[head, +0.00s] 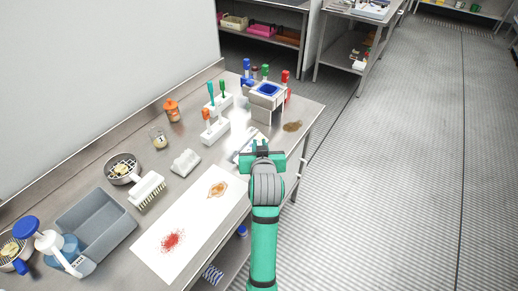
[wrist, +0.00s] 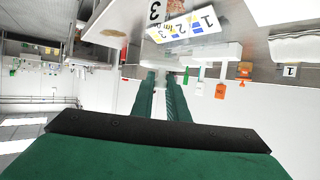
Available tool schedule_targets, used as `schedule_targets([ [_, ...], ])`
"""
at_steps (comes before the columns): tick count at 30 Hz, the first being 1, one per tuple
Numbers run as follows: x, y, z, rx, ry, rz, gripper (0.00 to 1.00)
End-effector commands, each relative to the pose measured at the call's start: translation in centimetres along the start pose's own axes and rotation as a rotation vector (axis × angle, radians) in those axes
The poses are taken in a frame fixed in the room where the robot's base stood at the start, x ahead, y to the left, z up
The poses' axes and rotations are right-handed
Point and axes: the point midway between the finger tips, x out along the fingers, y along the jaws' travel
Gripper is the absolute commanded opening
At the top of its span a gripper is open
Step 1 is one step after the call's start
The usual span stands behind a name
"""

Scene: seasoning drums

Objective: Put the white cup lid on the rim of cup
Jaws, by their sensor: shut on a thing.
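My gripper (head: 262,158) is over the far right part of the steel table, near a white card with numbers; the card shows in the wrist view (wrist: 186,27). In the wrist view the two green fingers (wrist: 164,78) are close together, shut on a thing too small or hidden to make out. I cannot pick out the white cup lid in either view. A small clear cup or jar (head: 158,138) with pale contents stands left of my gripper, near the wall. I cannot tell for sure that it is the task's cup.
A jar with an orange top (head: 171,110), a rack of coloured-handled tools (head: 215,131) and a stand with a blue-lined top (head: 267,91) are towards the back. A white brush (head: 146,189), grey bin (head: 93,228) and white sheet (head: 190,240) lie nearer. Floor is clear right.

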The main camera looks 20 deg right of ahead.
Motion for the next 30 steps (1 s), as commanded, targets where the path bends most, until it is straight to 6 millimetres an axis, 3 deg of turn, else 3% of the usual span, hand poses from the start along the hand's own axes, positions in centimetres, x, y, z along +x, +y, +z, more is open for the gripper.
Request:
schedule_targets([
  [1,0.3,0.0,1.1,0.000,-0.006,0.000,0.00],
  [5,0.8,0.0,2.3,0.000,-0.004,0.000,0.00],
  [18,1.0,0.4,2.7,0.002,-0.002,0.005,0.00],
  [19,1.0,0.3,2.7,0.002,-0.001,0.005,0.19],
  [21,1.0,0.3,2.7,0.002,-0.001,0.004,0.33],
  [30,1.0,0.2,2.6,0.001,-0.001,0.003,0.33],
])
